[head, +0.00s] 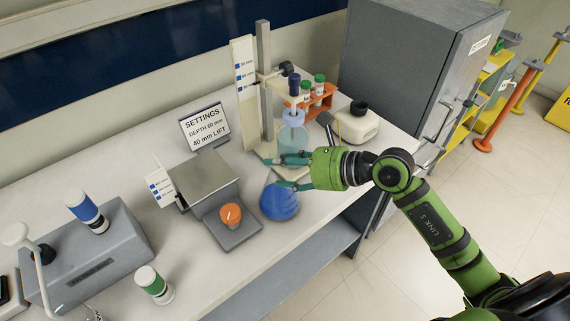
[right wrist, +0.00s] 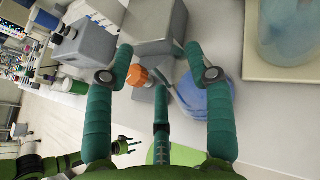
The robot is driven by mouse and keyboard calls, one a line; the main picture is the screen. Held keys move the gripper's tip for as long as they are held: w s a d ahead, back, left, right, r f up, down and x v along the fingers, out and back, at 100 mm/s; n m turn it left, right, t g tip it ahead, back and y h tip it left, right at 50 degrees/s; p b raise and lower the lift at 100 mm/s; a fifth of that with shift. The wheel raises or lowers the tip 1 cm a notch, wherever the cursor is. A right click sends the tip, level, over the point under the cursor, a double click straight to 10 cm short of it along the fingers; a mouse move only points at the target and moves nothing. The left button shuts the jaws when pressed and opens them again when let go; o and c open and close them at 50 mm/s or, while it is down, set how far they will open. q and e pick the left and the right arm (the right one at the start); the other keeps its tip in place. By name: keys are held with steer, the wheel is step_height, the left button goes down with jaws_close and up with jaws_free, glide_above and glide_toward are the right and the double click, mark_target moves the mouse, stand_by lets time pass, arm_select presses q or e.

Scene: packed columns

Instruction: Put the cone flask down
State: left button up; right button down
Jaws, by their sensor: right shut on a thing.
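The cone flask (head: 280,203) holds blue liquid and stands upright at the bench's front edge in the head view; it also shows in the right wrist view (right wrist: 207,103). My right gripper (head: 284,174) is shut on its upper part, the fingers around the neck. The neck is partly hidden by the fingers. I cannot tell whether the flask's base touches the bench. My left gripper (right wrist: 128,146) shows small in the right wrist view, empty, its fingers apart, away from the bench objects.
Bare bench (head: 290,242) lies in front.

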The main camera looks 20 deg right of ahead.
steer(key=shift+f, duration=0.1)
steer(key=shift+c, duration=2.2)
jaws_free()
steer(key=shift+s+d, duration=0.25)
steer(key=shift+d, duration=0.05)
steer(key=b+v, duration=0.4)
steer(key=v, duration=0.7)
steer(key=shift+r, duration=0.3)
